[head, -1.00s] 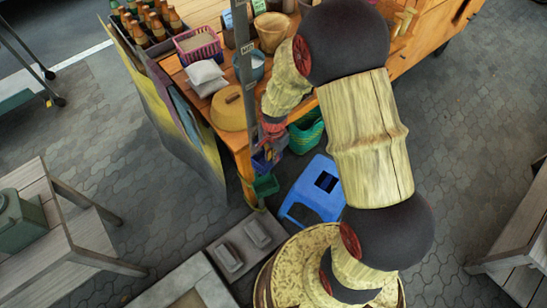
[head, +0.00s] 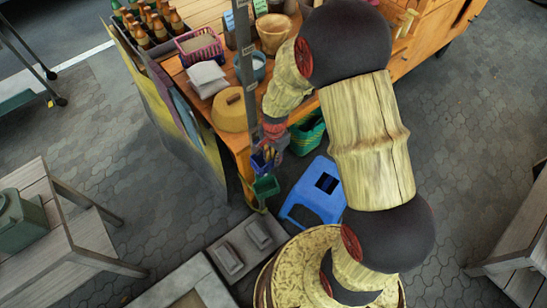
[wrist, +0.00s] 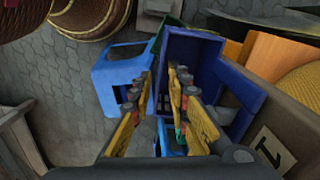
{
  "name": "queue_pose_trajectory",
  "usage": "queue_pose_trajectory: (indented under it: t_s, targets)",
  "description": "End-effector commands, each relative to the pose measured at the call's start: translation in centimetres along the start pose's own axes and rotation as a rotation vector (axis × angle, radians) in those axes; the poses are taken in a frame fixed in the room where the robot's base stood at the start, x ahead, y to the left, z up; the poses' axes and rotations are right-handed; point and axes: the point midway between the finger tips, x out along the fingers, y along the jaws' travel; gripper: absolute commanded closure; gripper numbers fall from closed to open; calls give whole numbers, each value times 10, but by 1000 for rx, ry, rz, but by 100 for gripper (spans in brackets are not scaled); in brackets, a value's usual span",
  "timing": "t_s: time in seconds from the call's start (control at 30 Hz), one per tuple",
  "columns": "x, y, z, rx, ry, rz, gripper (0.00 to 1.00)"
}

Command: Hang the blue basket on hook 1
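The blue basket (wrist: 206,62) is close ahead in the wrist view, its open mouth toward the camera, beside a post with a plate marked 1 (wrist: 271,146). In the head view, the basket (head: 258,162) is small beside the grey upright post (head: 247,75), above a green basket (head: 265,187). My gripper (wrist: 163,104) has its yellow and black fingers spread apart, with a visible gap. The right finger overlaps the basket's mouth. The left finger lies outside its left wall. Whether they touch the basket is unclear. Hook 1 itself is not clearly visible.
A blue stool (head: 318,190) stands on the paving right of the post.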

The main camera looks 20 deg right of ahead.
Motion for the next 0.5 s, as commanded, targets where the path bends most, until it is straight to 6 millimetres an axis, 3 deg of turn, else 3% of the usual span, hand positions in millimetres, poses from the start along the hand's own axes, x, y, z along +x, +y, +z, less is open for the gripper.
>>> queue_pose_trajectory:
  t_s: [0.3,0.5]
  targets:
    - [-4,-3,-1,0,3,-6,74]
    - [-33,-4,-2,1,6,-11,74]
